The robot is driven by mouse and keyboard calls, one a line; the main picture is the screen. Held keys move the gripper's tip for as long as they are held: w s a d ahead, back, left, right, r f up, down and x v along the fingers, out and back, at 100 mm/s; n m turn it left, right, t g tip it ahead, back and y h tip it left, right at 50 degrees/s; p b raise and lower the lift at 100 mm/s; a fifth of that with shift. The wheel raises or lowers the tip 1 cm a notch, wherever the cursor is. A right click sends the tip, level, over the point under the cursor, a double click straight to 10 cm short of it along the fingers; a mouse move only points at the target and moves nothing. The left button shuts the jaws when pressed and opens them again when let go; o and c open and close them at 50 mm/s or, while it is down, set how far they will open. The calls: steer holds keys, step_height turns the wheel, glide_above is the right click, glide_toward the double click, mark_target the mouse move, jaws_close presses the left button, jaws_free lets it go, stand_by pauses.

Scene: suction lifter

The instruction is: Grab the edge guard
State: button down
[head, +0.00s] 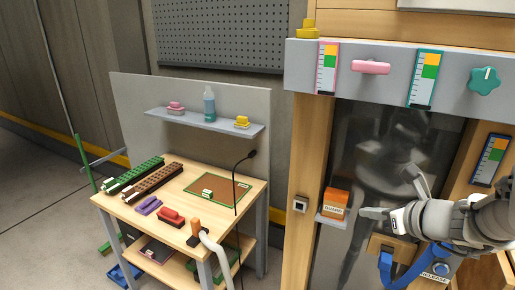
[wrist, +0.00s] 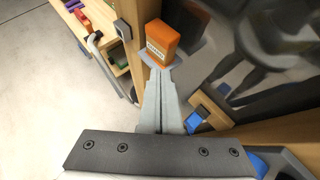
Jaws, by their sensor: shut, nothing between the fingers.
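The edge guard (head: 335,197) is an orange block with a white label that seems to read GUARD. It sits on a small grey shelf (head: 330,220) at the left side of the dark glossy panel. In the wrist view the edge guard (wrist: 163,37) stands just beyond my fingertips. My gripper (head: 364,213) is to the right of the block in the head view, with a small gap showing. In the wrist view my gripper (wrist: 161,74) has its fingers together with nothing between them, pointing at the shelf.
A wooden post (head: 303,160) with a small switch box stands left of the shelf. Below my gripper are a blue strap (head: 402,275) and a RELEASE-labelled part (head: 436,272). A grey beam (head: 395,78) with a pink handle runs above. A workbench (head: 150,215) stands at left.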

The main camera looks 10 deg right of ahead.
mark_target(338, 194)
steer(key=w, duration=0.4)
steer(key=w+a, duration=0.1)
steer(key=w, duration=0.3)
steer(key=w+a+p, duration=0.1)
steer(key=w, duration=0.2)
steer(key=shift+w+a, duration=0.25)
steer(key=shift+w, duration=0.15)
steer(key=shift+f, duration=0.55)
steer(key=shift+f+b, duration=0.2)
steer(key=shift+b, duration=0.25)
steer(key=shift+s+f, duration=0.1)
steer(key=shift+s+f, duration=0.1)
